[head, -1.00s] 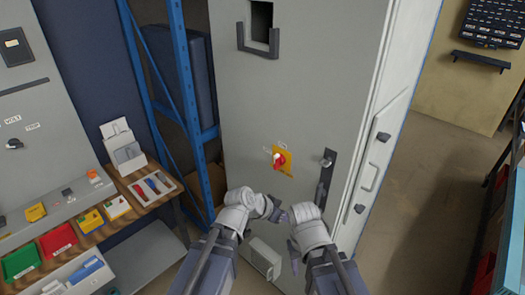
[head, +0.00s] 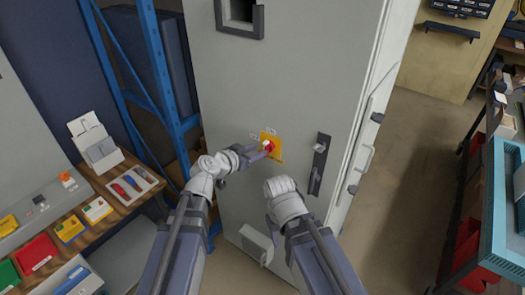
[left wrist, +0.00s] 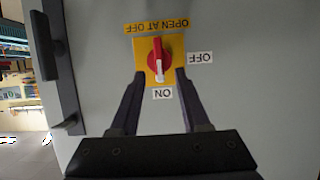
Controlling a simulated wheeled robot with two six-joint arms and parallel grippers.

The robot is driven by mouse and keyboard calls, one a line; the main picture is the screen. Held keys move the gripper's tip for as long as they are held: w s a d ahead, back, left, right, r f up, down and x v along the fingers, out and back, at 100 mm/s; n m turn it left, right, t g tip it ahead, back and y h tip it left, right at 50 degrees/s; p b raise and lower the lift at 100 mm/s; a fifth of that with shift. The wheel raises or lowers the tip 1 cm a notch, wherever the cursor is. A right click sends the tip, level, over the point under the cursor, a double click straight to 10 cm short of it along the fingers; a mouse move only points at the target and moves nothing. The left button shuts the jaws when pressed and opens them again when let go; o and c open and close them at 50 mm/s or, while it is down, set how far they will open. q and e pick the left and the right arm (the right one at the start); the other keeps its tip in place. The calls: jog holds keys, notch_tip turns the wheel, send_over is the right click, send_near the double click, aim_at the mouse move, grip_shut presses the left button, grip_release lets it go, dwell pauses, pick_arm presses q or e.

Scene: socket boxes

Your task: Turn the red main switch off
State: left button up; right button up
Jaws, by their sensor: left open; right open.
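The red main switch (head: 268,147) sits on a yellow plate (head: 276,156) on the grey cabinet door. In the left wrist view the red handle (left wrist: 157,58) stands upright in the picture, its white-marked end at the ON label (left wrist: 162,94). The OFF label (left wrist: 200,58) is to its right. My left gripper (head: 259,153) is open at the switch. Its fingertips (left wrist: 160,75) lie either side of the handle's white end, with gaps visible; their depth is unclear. My right gripper (head: 272,213) is open, lower down before the door; its fingers are partly hidden.
A dark door handle (head: 319,165) is right of the switch. A grey box (head: 257,243) is low on the door, beneath my right gripper. A wooden shelf with bins and switches (head: 120,205) is at left, beside a blue rack (head: 165,110).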

aim_at(264, 149)
pick_arm(q)
jog(key=b+x, duration=0.1)
jog(key=x, duration=0.3)
jog(key=shift+w+d+f, duration=0.15)
jog(key=shift+w+d, duration=0.1)
grip_shut()
dwell(0.4)
